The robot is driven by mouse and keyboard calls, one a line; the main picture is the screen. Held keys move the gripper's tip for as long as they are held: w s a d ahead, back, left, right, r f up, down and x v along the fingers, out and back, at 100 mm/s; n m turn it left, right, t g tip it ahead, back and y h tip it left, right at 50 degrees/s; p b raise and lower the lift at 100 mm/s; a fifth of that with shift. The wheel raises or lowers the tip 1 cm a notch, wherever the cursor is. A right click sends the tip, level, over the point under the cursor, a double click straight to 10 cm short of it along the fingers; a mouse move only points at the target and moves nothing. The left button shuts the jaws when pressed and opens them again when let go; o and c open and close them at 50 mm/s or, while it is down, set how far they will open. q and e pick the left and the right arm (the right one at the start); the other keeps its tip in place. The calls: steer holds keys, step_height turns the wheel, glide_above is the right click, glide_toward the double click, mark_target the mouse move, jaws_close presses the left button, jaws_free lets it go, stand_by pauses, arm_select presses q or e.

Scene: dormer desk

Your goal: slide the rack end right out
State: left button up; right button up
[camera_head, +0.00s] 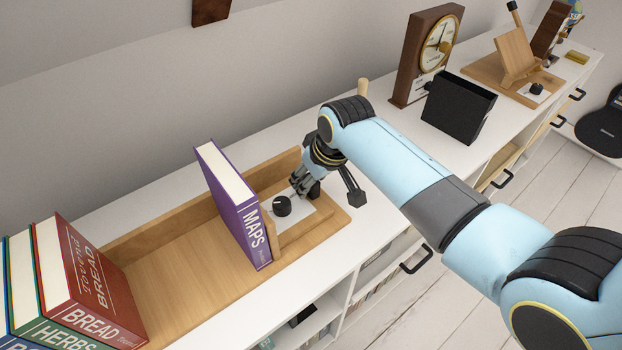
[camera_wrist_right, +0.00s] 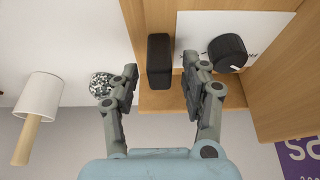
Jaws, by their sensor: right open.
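The wooden book rack (camera_head: 185,285) lies on the white shelf top. The purple MAPS book (camera_head: 236,208) stands upright beside the rack's right end panel (camera_head: 271,230); the panel also shows in the wrist view (camera_wrist_right: 285,85). A black round knob (camera_wrist_right: 228,52) sits on a white plate (camera_wrist_right: 190,22) outside the panel. A black upright block (camera_wrist_right: 158,62) stands near the rack's outer edge. My right gripper (camera_wrist_right: 160,78) is open, with its fingers on either side of the block; whether they touch it is unclear. My left gripper is not in view.
BREAD (camera_head: 88,285) and other books stand at the rack's left. A black open bin (camera_head: 459,108) and a clock (camera_head: 430,52) stand beyond my right arm. In the wrist view, a white cylinder with a wooden handle (camera_wrist_right: 40,97) and a speckled round thing (camera_wrist_right: 101,86) are nearby.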

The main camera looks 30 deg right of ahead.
steer(key=shift+w+f, duration=0.1)
steer(key=shift+f, duration=0.2)
jaws_close()
